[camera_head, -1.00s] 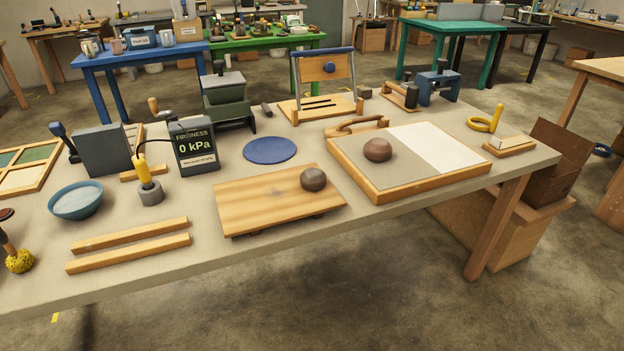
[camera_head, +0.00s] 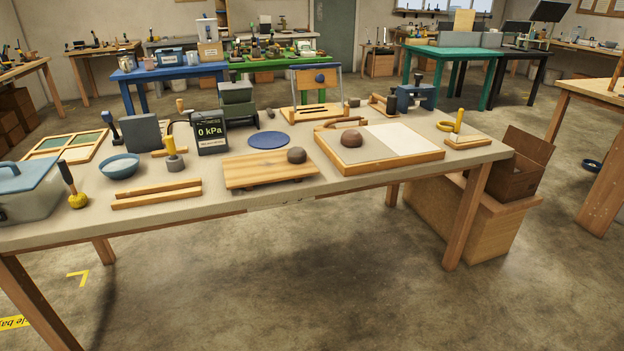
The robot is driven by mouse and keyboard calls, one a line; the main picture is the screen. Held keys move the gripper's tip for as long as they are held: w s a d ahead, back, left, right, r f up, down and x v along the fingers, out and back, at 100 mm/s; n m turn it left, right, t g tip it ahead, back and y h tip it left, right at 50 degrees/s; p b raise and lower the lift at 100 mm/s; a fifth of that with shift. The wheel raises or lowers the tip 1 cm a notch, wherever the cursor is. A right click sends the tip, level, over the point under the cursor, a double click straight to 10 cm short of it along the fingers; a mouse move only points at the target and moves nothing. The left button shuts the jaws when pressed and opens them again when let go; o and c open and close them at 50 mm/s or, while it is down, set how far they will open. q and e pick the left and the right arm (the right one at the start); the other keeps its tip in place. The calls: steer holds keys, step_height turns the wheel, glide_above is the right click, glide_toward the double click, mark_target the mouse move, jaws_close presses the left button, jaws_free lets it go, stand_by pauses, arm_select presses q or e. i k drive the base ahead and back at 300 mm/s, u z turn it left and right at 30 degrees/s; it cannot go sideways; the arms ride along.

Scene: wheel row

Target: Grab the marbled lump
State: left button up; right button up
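Two rounded lumps are on the long table. A dark grey-brown lump (camera_head: 297,155) sits at the right end of a low wooden board (camera_head: 258,172). A reddish-brown lump (camera_head: 351,138) sits on the grey half of a wood-framed board (camera_head: 425,157) that has a grey and a white half. At this distance I cannot tell clearly which lump is marbled. Neither of my grippers is in view, and nothing touches either lump.
A lidded tub (camera_head: 25,190) stands at the left end. Floor in front of the table (camera_head: 330,290) is clear.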

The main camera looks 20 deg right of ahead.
mark_target(296, 155)
steer(key=z, duration=0.9)
steer(key=i, duration=1.15)
steer(key=u, duration=0.5)
